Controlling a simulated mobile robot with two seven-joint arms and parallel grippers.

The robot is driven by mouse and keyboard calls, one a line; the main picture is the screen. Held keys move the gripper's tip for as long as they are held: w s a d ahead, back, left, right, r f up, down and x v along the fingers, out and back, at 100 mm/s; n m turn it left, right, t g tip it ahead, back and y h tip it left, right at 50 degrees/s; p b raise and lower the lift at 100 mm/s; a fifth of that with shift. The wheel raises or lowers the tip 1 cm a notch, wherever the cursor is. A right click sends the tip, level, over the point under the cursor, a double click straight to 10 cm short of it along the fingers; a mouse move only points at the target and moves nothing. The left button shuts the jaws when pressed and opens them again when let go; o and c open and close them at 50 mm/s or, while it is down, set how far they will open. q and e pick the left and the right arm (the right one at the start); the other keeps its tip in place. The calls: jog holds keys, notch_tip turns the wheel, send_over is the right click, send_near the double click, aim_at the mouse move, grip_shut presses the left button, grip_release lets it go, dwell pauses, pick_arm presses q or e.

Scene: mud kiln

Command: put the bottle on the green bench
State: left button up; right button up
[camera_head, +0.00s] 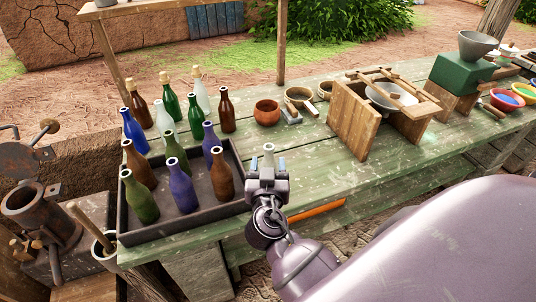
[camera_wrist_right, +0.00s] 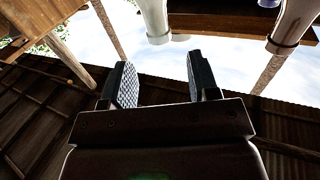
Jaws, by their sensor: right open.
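The green bench (camera_head: 330,190) is a long, worn green plank table. My right gripper (camera_head: 267,163) is over its front edge, just right of the bottle tray. Its two fingers stand apart, and they show open and empty in the right wrist view (camera_wrist_right: 160,85). A pale grey bottle neck (camera_head: 268,149) shows just beyond the fingers, its lower part hidden by the gripper. In the right wrist view a pale, bottle-neck-like shape (camera_wrist_right: 153,22) lies beyond the gap between the fingers. Its identity is not certain. My left gripper is not in view.
A dark tray (camera_head: 190,227) holds several brown, green and blue bottles; more bottles stand behind it. An orange bowl (camera_head: 267,112), small pans (camera_head: 299,97) and a wooden stand (camera_head: 354,125) are farther back. Bare bench lies between the gripper and the stand.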

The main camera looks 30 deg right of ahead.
jog(key=b+v, duration=0.1)
jog(key=v, duration=0.5)
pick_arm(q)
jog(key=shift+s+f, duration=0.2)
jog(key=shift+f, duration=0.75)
pick_arm(e)
jog(key=s+d+f+n+g+y, duration=0.1)
jog(key=s+f+n+y, duration=0.3)
jog(key=f, duration=0.6)
jog(key=s+d+f+n+g+y, duration=0.2)
jog(key=s+f+n+y, duration=0.2)
jog(key=f, duration=0.7)
jog(key=s+y, duration=0.2)
jog(key=shift+s, duration=0.3)
